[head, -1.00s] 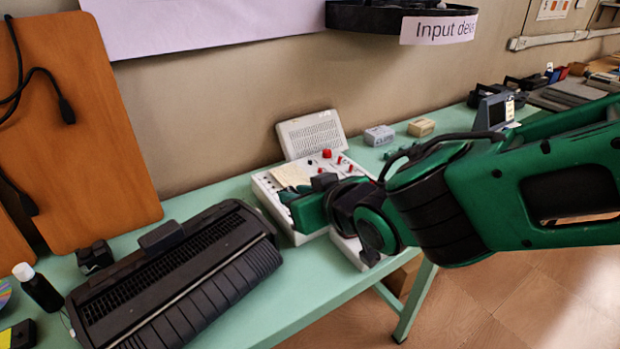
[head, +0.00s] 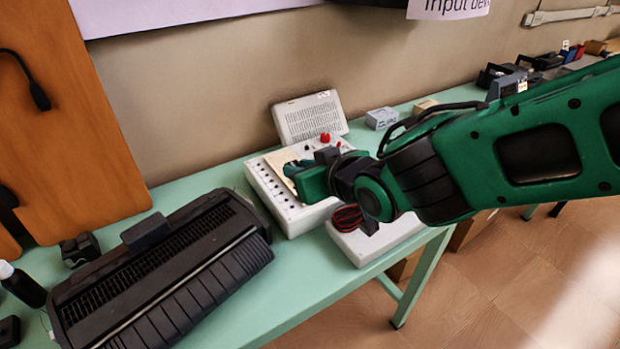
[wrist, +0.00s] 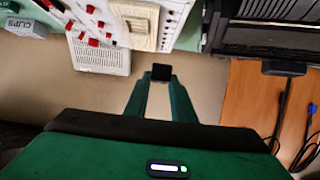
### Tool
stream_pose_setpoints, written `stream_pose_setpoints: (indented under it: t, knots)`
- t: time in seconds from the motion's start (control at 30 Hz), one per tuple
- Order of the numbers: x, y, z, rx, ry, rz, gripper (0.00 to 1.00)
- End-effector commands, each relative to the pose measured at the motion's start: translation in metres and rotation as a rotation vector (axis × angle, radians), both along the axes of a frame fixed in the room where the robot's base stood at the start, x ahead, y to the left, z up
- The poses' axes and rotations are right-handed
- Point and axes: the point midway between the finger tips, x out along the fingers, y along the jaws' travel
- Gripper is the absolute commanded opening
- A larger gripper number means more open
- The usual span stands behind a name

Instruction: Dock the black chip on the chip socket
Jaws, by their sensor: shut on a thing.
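The black chip (wrist: 161,72) is a small dark square held between the fingertips of my gripper (wrist: 160,82) in the wrist view. In the head view my green gripper (head: 300,178) is over the white control board, and the chip cannot be made out there. A beige panel (wrist: 138,24) on the board, beyond the chip in the wrist view, may be the chip socket; I cannot be sure. It also shows in the head view (head: 283,160), partly hidden by my gripper. In the wrist view the chip appears apart from it.
The white board (head: 263,190) has red and black knobs. A slotted white box (head: 310,117) leans behind it. A black typewriter-like machine (head: 165,275) stands left. A white box (head: 375,240) with a red-and-black item lies right, near the green table's (head: 290,310) front edge.

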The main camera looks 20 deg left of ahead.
Motion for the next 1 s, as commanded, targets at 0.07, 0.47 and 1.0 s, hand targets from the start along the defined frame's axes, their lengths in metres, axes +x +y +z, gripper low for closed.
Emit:
stream_pose_setpoints:
  t: [0.07, 0.47, 1.0]
  knots:
    - [0.018, 0.001, -0.012, -0.003, 0.003, -0.005, 0.01]
    - [0.083, 0.008, -0.05, -0.001, -0.001, -0.002, 0.01]
    - [0.089, 0.009, -0.094, -0.001, -0.001, -0.001, 0.01]
